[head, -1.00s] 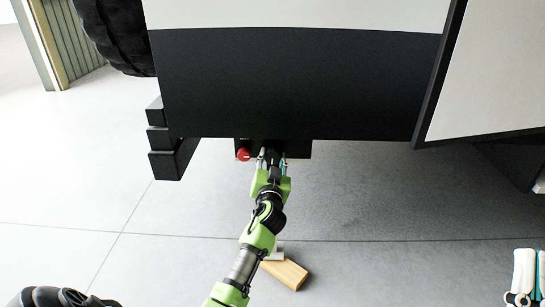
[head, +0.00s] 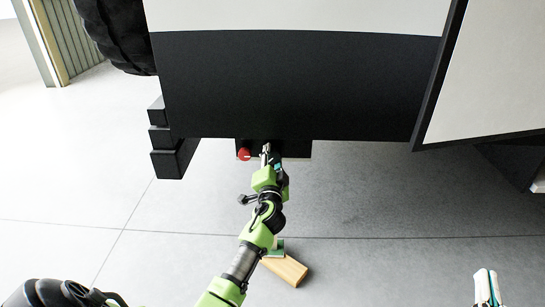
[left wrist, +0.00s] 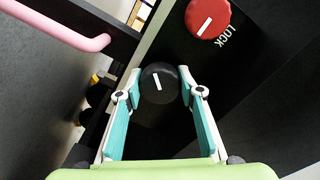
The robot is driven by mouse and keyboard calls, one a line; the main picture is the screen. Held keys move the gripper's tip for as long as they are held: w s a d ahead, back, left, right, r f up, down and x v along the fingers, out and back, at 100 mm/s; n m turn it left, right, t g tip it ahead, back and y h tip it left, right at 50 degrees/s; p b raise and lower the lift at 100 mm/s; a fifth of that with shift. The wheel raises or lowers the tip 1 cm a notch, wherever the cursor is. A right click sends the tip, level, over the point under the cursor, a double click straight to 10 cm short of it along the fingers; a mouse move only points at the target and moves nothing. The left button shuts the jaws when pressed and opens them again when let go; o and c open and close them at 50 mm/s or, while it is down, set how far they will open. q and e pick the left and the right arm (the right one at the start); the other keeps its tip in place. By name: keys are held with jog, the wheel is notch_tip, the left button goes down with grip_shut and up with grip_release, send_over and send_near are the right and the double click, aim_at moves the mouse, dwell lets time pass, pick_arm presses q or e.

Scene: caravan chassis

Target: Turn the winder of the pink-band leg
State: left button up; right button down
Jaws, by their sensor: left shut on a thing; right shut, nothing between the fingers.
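A round black knob (left wrist: 158,83) with a white line sits on a dark panel (head: 300,148) under the caravan's lower edge. My left gripper (head: 266,150) reaches it from the front. In the left wrist view its teal-lined fingers are shut on the knob, one on each side. A red round knob marked LOCK (left wrist: 208,18) sits beside it, and also shows in the head view (head: 244,154). A pink bar (left wrist: 60,25) crosses the upper left of the wrist view. My right gripper (head: 487,288) is shut and empty at the bottom right.
The caravan's dark side wall (head: 290,85) hangs above the left gripper. A black stepped block (head: 172,140) and a tyre (head: 120,35) are at the left. A wooden block (head: 286,271) lies on the floor near my left arm. The grey floor at right (head: 390,210) is clear.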

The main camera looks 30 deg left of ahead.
pick_arm(q)
jog(key=shift+r, duration=0.1)
dwell(0.3)
jog(key=o, duration=1.1)
jog(key=shift+s+d, duration=0.2)
jog(key=shift+s, duration=0.05)
jog(key=v, duration=1.1)
jog(key=shift+s+d, duration=0.15)
